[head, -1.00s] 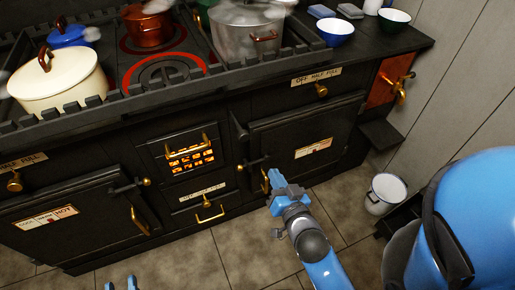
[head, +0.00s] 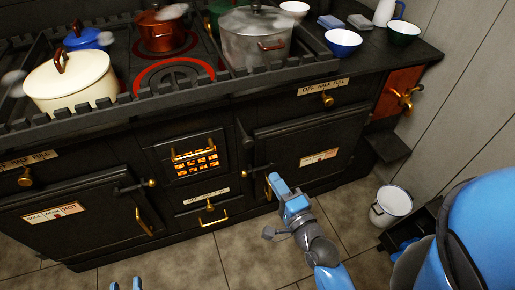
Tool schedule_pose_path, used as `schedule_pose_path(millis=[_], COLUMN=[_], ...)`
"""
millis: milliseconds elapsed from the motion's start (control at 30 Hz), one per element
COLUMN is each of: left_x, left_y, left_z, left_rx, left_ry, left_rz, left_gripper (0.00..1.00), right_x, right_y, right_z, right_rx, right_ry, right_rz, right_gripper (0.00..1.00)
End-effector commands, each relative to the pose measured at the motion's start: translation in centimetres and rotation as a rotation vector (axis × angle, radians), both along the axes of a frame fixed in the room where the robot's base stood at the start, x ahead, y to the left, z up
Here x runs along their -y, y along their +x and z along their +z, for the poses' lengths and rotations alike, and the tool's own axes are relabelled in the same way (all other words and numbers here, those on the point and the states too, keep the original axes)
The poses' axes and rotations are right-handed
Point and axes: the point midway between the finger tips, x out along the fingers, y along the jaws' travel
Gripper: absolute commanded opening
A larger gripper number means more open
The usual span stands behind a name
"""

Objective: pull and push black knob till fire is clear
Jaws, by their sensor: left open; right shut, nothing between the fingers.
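The fire glows orange behind the bars of a small grate (head: 194,161) in the front of the black stove. A black knob-like handle (head: 243,134) sticks out to the right of the grate, beside the top left corner of the right oven door; I cannot tell for certain that it is the task's knob. My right gripper (head: 273,179) is shut and empty, below and right of that handle, in front of the lower part of the right door. My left gripper (head: 126,284) is open at the bottom edge, only its blue fingertips showing, well away from the handle.
Pots, including a cream one (head: 70,85) and a steel one (head: 254,45), stand on the stove top. A white bucket (head: 391,205) stands on the floor at right.

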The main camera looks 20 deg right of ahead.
Motion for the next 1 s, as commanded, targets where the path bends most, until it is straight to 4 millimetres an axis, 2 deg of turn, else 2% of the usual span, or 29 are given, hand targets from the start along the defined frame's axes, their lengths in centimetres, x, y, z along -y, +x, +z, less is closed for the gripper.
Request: schedule_pose_path(millis=[33,300,600,800,1000], left_x=[0.0,0.0,0.0,0.0,0.0], left_y=[0.0,0.0,0.0,0.0,0.0], left_z=[0.8,2.5,2.9,2.8,2.8], left_rx=[0.0,0.0,0.0,0.0,0.0], left_ry=[0.0,0.0,0.0,0.0,0.0], left_rz=[0.0,0.0,0.0,0.0,0.0], left_gripper=[0.43,0.43,0.43,0.43,0.43], right_x=[-0.1,-0.8,-1.3,-1.5,-1.5], right_y=[0.8,5.5,9.9,11.3,11.7], right_z=[0.5,0.6,0.4,0.2,0.2], right_rx=[0.002,0.003,0.003,0.001,0.0], right_ry=[-0.001,-0.002,-0.003,-0.002,-0.002], right_rz=[0.001,0.001,0.0,0.0,0.0], right_gripper=[0.0,0.0,0.0,0.0,0.0])
